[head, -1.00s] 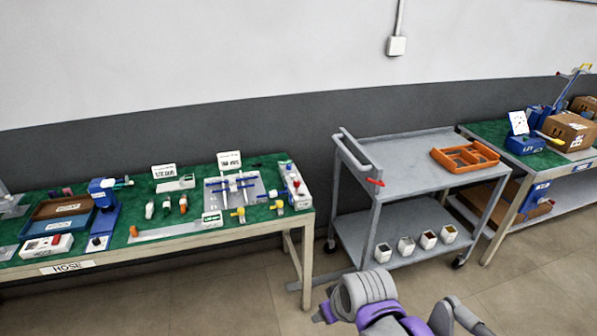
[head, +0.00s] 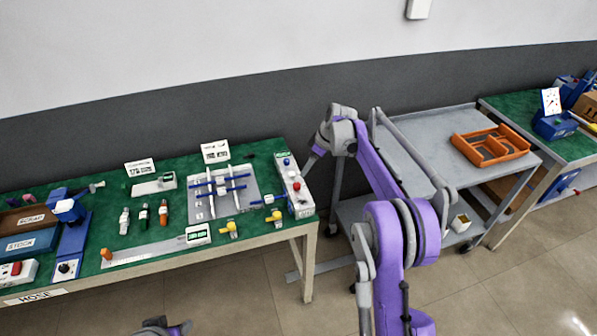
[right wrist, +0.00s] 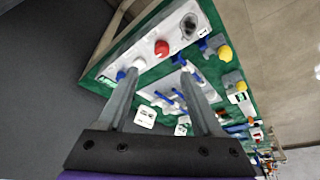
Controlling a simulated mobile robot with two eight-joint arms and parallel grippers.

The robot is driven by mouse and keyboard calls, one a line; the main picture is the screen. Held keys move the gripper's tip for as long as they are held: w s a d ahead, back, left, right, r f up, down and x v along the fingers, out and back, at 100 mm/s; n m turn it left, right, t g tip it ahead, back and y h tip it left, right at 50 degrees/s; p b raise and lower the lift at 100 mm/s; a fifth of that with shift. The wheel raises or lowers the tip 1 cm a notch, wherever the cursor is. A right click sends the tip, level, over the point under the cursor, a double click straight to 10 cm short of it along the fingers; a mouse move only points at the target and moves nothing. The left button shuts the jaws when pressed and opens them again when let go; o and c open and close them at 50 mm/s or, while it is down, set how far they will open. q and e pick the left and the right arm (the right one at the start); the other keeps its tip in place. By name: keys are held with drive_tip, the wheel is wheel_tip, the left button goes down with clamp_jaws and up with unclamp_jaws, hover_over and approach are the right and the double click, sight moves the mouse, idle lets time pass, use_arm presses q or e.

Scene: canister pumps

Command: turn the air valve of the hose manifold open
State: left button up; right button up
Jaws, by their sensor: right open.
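The long white block (head: 293,190) at the right end of the green bench carries a blue knob (head: 286,161) and a red knob (head: 296,186). I take it for the hose manifold, but cannot read its label. A blue fitting with a yellow knob (head: 275,216) lies beside it. In the right wrist view the block (right wrist: 143,58) shows the red knob (right wrist: 162,47) beyond the fingers and a grey round part (right wrist: 188,26). My right gripper (right wrist: 160,70) is open and empty, its tips near the block's blue-knob end. Contact cannot be told.
A plate with blue bars (head: 220,192) lies left of the block, with another yellow-knobbed fitting (head: 230,229) in front. A grey cart (head: 428,131) with an orange tray (head: 489,146) stands right, behind my arm. A floor gap separates bench and cart.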

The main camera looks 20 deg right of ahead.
sight(297, 184)
drive_tip(key=x, duration=1)
drive_tip(key=shift+s+a+f, duration=0.1)
drive_tip(key=shift+a+f, duration=0.05)
drive_tip(key=shift+f, duration=0.1)
clamp_jaws()
